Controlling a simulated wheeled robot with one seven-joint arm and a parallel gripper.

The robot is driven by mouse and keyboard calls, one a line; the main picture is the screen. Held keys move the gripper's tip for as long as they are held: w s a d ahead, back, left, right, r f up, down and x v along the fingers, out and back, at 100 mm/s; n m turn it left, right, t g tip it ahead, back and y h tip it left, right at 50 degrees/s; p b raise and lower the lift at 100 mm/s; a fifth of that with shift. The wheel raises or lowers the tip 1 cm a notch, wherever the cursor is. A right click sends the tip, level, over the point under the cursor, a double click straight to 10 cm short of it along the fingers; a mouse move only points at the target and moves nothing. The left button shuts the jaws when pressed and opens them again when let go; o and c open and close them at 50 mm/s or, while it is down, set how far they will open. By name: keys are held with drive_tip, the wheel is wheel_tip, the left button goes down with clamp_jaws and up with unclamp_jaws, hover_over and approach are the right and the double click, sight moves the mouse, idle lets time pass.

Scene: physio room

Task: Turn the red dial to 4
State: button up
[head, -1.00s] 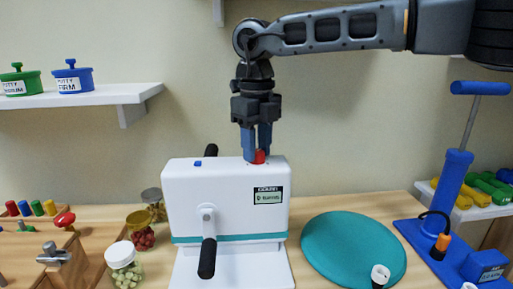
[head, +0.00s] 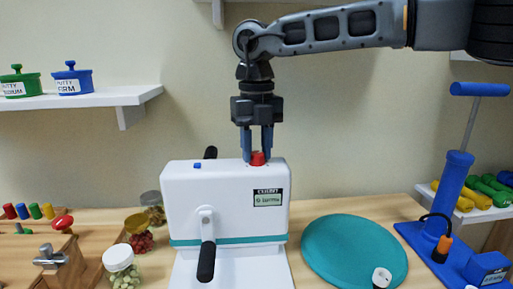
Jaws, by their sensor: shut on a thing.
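The white machine (head: 215,185) stands on the table in the middle of the head view. The red dial (head: 258,158) is on its top, near the right end. My gripper (head: 257,155) points straight down from above, with one blue finger on each side of the dial, shut on it. Any numbers or pointer on the dial are too small to tell. A small display (head: 268,198) on the machine's front seems to read "0 turns".
A blue button (head: 197,166) sits on the machine's top left, and a black crank handle (head: 207,261) sticks out in front. Jars (head: 121,268) stand to the left. A teal disc (head: 350,250) and a blue stand (head: 449,200) are to the right.

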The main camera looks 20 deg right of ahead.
sight(256, 153)
drive_tip(key=o, duration=1)
drive_tip(key=shift+o, duration=0.2)
drive_tip(key=shift+r, duration=3.9)
